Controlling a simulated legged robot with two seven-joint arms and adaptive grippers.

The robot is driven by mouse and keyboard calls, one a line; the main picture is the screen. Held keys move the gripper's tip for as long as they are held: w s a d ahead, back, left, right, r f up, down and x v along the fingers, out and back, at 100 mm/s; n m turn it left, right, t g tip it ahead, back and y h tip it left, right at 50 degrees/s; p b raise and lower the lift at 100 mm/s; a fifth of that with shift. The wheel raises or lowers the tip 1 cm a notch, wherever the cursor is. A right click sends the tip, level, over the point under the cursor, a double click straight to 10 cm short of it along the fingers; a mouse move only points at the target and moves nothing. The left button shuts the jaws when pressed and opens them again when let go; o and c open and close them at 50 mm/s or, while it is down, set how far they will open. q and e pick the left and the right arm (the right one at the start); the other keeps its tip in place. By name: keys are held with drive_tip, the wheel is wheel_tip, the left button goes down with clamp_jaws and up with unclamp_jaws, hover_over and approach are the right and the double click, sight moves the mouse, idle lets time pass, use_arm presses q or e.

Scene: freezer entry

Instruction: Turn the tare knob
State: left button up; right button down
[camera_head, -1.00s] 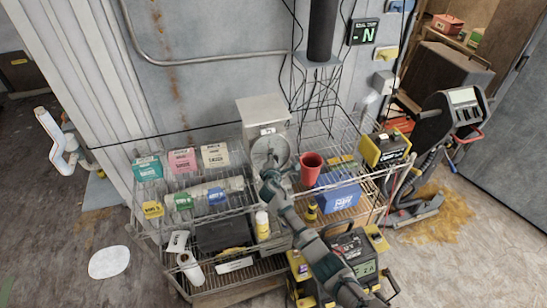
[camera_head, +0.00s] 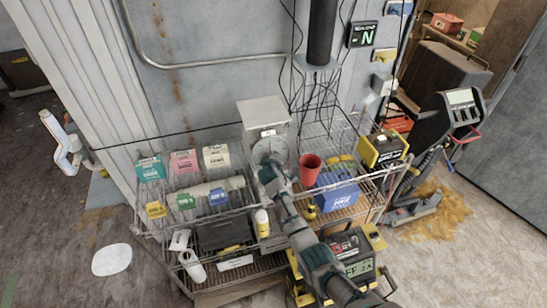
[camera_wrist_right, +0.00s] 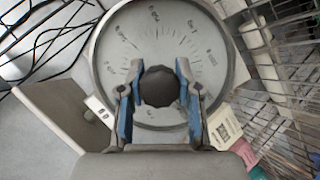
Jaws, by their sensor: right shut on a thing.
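The tare knob (camera_wrist_right: 160,88) is a dark, ribbed round knob at the centre of a pale round dial (camera_wrist_right: 205,55) with printed marks. In the right wrist view, my right gripper (camera_wrist_right: 159,72) has one blue-sided finger on each side of the knob and is shut on it. In the head view, the dial (camera_head: 270,147) sits on the front of a grey box-shaped scale (camera_head: 262,112) on the wire shelf. My right gripper (camera_head: 268,168) reaches the dial's middle and hides the knob there. My left gripper is not in view.
A red cup (camera_head: 310,168) and a blue box (camera_head: 337,196) stand close to the right of my gripper. A yellow-black device (camera_head: 385,150) sits at the shelf's right end.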

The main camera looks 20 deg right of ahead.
drive_tip(key=m+p, duration=0.1)
drive_tip(key=m, duration=0.1)
drive_tip(key=m+g+y, duration=0.1)
drive_tip(key=m, duration=0.1)
drive_tip(key=shift+s+f+y+p, duration=0.15)
drive_tip(key=shift+f+y+p, duration=0.15)
drive_tip(key=shift+f+p, duration=0.1)
drive_tip(key=shift+f+m, duration=0.1)
drive_tip(key=shift+m, duration=0.2)
drive_tip(key=c, duration=0.8)
unclamp_jaws()
drive_tip(key=shift+o, duration=0.2)
drive_tip(key=shift+r, duration=0.2)
drive_tip(key=shift+s+a+r, duration=0.1)
drive_tip(key=shift+s+r, duration=0.05)
drive_tip(key=shift+r, duration=0.2)
drive_tip(key=v, duration=1.1)
